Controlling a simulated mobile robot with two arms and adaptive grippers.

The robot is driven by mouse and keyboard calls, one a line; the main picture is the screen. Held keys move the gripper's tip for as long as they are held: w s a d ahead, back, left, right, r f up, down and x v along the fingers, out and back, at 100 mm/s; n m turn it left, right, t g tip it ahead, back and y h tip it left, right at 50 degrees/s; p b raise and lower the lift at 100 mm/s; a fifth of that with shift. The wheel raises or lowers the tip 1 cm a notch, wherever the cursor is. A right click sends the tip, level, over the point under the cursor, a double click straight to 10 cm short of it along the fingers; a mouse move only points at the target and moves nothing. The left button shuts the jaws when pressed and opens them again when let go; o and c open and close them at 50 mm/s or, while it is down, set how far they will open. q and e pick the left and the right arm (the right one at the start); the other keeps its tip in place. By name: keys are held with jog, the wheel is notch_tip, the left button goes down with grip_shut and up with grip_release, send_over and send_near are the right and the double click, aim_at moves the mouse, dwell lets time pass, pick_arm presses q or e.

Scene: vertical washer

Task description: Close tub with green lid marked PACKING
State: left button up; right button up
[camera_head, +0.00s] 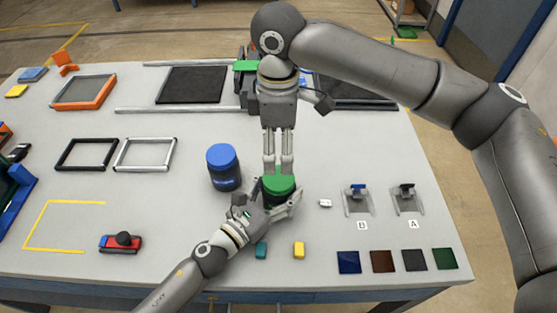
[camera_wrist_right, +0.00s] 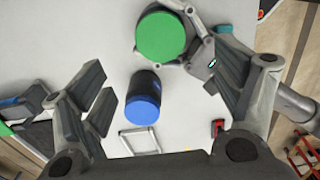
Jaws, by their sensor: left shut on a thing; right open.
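The tub with the green lid (camera_head: 278,184) stands upright near the middle front of the table. Its dark body is mostly hidden by my left gripper (camera_head: 268,207), which is shut around it from the front left. The lid sits on top of the tub; I cannot tell how tightly. It also shows as a green disc in the right wrist view (camera_wrist_right: 160,37). No PACKING marking is readable. My right gripper (camera_head: 278,168) points down just behind and above the lid. It is open, with nothing between its fingers in the wrist view (camera_wrist_right: 165,92).
A blue-lidded tub (camera_head: 223,167) stands close on the left. A small white block (camera_head: 325,203), a teal block (camera_head: 261,249) and a yellow block (camera_head: 299,250) lie nearby. Stands B (camera_head: 357,199) and A (camera_head: 407,198) are on the right. Two frames (camera_head: 145,154) lie on the left.

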jog(key=shift+r, duration=1.45)
pick_arm(q)
jog(key=o, duration=2.1)
jog(key=shift+c, duration=0.2)
jog(key=v, duration=1.2)
